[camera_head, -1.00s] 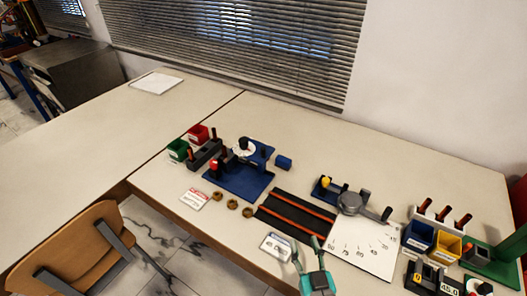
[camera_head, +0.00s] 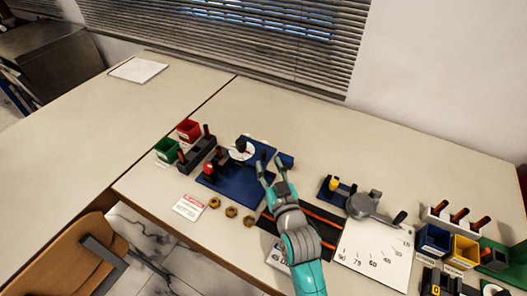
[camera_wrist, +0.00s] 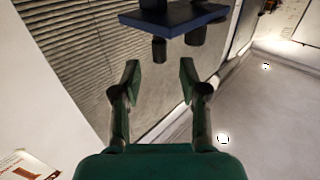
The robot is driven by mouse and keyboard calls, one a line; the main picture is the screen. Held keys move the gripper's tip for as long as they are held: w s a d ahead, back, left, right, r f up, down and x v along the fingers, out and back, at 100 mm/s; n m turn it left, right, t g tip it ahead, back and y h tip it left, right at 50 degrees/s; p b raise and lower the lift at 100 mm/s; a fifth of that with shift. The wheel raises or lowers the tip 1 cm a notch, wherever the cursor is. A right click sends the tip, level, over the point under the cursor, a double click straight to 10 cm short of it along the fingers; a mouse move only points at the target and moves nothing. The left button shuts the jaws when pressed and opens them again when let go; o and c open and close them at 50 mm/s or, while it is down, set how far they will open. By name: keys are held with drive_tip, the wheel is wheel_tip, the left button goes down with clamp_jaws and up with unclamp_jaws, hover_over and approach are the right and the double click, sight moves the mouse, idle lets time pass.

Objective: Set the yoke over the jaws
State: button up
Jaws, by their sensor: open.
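My gripper (camera_head: 269,168) is open and empty, its two teal fingers reaching over the right part of the blue fixture (camera_head: 228,188). The fixture carries a white dial with a dark knob (camera_head: 241,146), dark posts and a red knob (camera_head: 208,168). A small blue block (camera_head: 286,160) lies just right of my fingertips; I cannot tell whether it is the yoke. In the wrist view my spread fingers (camera_wrist: 159,82) have nothing between them. A blue plate (camera_wrist: 178,15) with dark posts shows beyond them at the top. The jaws cannot be made out clearly.
Green (camera_head: 167,147) and red (camera_head: 188,129) bins and a grey post rack (camera_head: 197,153) stand left of the fixture. Brass nuts (camera_head: 231,211) lie in front. A dark striped mat (camera_head: 322,231) and a gauge on a white scale sheet (camera_head: 375,255) lie right. The table behind is clear.

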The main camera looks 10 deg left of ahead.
sight(265, 156)
drive_tip(key=x, duration=0.5)
drive_tip(key=shift+w+a, duration=0.15)
drive_tip(key=shift+w, duration=0.15)
clamp_jaws()
